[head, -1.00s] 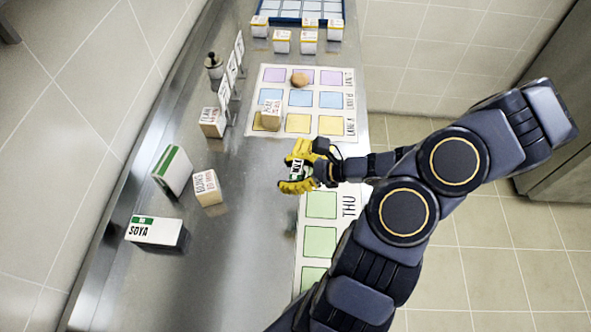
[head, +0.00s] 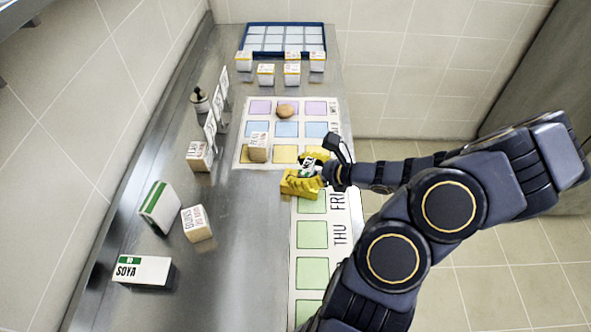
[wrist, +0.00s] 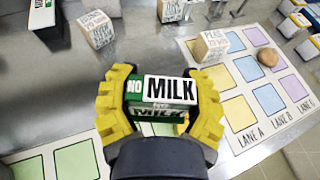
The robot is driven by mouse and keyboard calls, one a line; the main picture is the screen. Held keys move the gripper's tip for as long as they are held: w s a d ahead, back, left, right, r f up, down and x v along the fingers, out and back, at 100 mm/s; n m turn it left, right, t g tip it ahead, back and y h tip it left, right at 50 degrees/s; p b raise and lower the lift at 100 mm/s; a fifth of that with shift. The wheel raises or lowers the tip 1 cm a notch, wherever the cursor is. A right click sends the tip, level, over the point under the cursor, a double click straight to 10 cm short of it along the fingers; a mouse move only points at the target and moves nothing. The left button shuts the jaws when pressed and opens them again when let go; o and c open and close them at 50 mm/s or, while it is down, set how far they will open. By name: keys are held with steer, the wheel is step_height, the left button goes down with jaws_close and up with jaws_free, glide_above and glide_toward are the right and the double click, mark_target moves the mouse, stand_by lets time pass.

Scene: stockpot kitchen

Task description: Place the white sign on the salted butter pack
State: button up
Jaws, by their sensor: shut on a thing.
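My gripper (head: 303,178), with yellow fingers, is shut on a green and white block-like sign reading "NO MILK" (wrist: 168,90). It holds the sign over the counter, near the lane board's front edge. A similar sign reading "SOYA" (head: 142,270) stands at the near left. Another green and white block (head: 159,207) is tilted beside it, its lettering not visible. Several thin white upright signs (head: 210,129) stand in a row at the back left. I cannot read any pack as salted butter. Small labelled packs stand at the left (head: 197,223), (head: 199,157) and on the lane board (head: 258,148).
The lane board (head: 240,152) has coloured squares and a round brown item (head: 285,110). A strip with green squares (head: 312,240) and day names runs along the right edge. A blue-rimmed tray (head: 240,42) and several white tubs (head: 292,74) are at the far end.

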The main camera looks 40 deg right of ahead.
glide_above(295, 172)
steer(key=s+a, duration=0.1)
steer(key=s, duration=0.1)
steer(key=f, duration=0.7)
steer(key=shift+w+a, duration=0.15)
steer(key=shift+w, duration=0.1)
steer(key=shift+w+f, duration=0.1)
steer(key=shift+f, duration=1.5)
steer(key=shift+f, duration=0.2)
steer(key=o, duration=1.2)
